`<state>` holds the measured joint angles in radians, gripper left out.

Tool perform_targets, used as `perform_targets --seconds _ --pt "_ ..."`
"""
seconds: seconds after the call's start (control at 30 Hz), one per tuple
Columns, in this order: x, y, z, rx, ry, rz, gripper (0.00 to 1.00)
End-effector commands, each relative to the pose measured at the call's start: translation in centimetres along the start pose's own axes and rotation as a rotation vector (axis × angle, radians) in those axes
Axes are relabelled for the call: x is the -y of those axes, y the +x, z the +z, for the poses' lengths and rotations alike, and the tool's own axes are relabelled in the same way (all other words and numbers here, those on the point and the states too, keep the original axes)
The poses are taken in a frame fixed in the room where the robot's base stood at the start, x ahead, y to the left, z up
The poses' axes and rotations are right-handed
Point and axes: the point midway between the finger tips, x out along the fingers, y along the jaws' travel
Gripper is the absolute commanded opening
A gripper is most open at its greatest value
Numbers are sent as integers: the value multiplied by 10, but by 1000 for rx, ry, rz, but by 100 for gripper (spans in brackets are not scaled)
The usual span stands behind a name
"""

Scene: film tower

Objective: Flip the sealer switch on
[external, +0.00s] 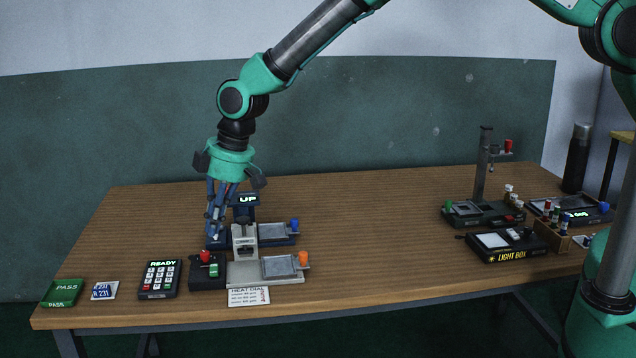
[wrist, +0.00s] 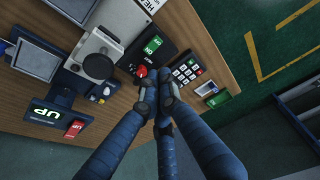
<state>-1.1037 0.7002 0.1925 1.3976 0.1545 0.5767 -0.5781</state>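The sealer's grey press head (external: 244,240) stands near the table's front left, with a flat grey plate (external: 240,275) before it. A red knob (external: 205,256) tops the black box at its left; it also shows in the wrist view (wrist: 141,71). In the wrist view, a red rocker switch (wrist: 75,128) sits beside the lit "UP" display (wrist: 45,114); its lettering is unreadable. I cannot tell which control is the sealer switch. My gripper (external: 214,238) points down, left of the press head. In the wrist view its fingertips (wrist: 159,95) are together and empty, near the red knob.
A keypad (external: 159,279) reading "READY", a small card (external: 104,291) and a green "PASS" card (external: 62,293) lie at the left. A heat dial card (external: 249,296) lies in front. A light box (external: 505,246) is at the right. The table's middle is clear.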

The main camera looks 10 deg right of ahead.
Motion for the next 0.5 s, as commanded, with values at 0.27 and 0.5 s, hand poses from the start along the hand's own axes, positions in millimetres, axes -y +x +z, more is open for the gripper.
perform_targets --seconds 0.27,0.5 --pt "0 45 0 0 0 0 0" --pt "-3 72 8 -1 2 1 0"
